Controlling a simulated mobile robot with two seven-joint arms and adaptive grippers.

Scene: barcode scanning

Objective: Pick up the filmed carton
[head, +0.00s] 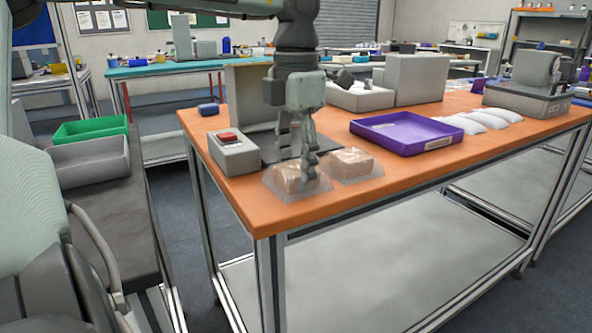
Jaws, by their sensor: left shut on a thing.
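Two small brown cartons in clear film lie near the front edge of the orange table (330,203). The left filmed carton (288,180) is under my left gripper (309,172), which points straight down. The gripper is shut on this carton, and its fingers cover the carton's right side. The carton is at table level; I cannot tell whether it touches the top. The right filmed carton (351,163) lies just right of the fingers, free of them. My right gripper is not in view.
A grey box with a red button (233,153) stands left of the gripper. A grey upright panel (246,98) stands behind. A purple tray (405,133) lies to the right, with white bags (490,119) beyond. Green (90,128) and grey bins (88,160) stand at left.

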